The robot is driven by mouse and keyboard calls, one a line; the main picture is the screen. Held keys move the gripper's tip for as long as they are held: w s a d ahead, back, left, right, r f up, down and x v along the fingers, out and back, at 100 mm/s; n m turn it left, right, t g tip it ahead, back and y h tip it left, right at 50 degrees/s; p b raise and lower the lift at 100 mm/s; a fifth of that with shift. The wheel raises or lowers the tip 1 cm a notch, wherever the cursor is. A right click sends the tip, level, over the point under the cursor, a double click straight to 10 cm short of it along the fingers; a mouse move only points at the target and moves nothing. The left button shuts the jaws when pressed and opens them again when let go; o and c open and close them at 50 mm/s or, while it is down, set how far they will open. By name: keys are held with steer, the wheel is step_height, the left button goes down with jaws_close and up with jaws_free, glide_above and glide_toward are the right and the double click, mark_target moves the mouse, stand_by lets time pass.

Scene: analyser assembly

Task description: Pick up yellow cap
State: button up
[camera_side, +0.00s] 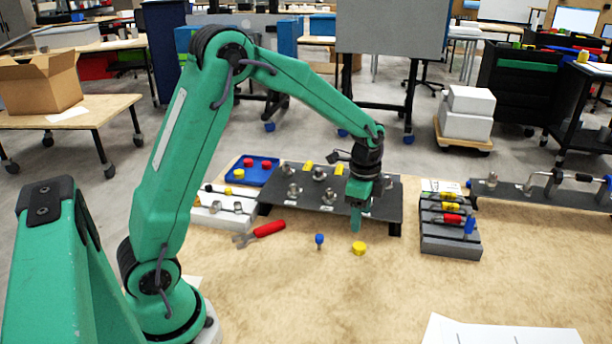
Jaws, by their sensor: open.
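A yellow cap (359,248) lies on the tan tabletop, in front of the dark raised plate. My gripper (356,220) points down just above and behind the cap in the picture, near the plate's front edge. It is open, with nothing seen between the fingers, and it appears apart from the cap. The exact gap between fingertips and cap cannot be told from this side view. Another small yellow cap (239,174) sits in the blue tray at the back left, beside red ones.
A small blue-topped part (319,240) stands left of the cap. A red-handled tool (268,229) lies further left. The dark raised plate (285,200) carries several metal fittings. A grey rack (448,243) with coloured parts stands right. The table's front is mostly clear, with white paper (500,333).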

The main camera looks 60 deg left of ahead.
mark_target(359, 245)
steer(key=shift+w+a+f+m, duration=0.1)
steer(key=shift+w+f+m, duration=0.1)
steer(key=shift+f, duration=0.3)
steer(key=shift+w+f+m, duration=0.1)
steer(key=shift+w+f, duration=0.1)
steer(key=shift+f, duration=0.25)
steer(key=shift+f, duration=1.3)
steer(key=shift+s+f, duration=0.1)
steer(key=shift+f, duration=2.45)
steer(key=c, duration=1)
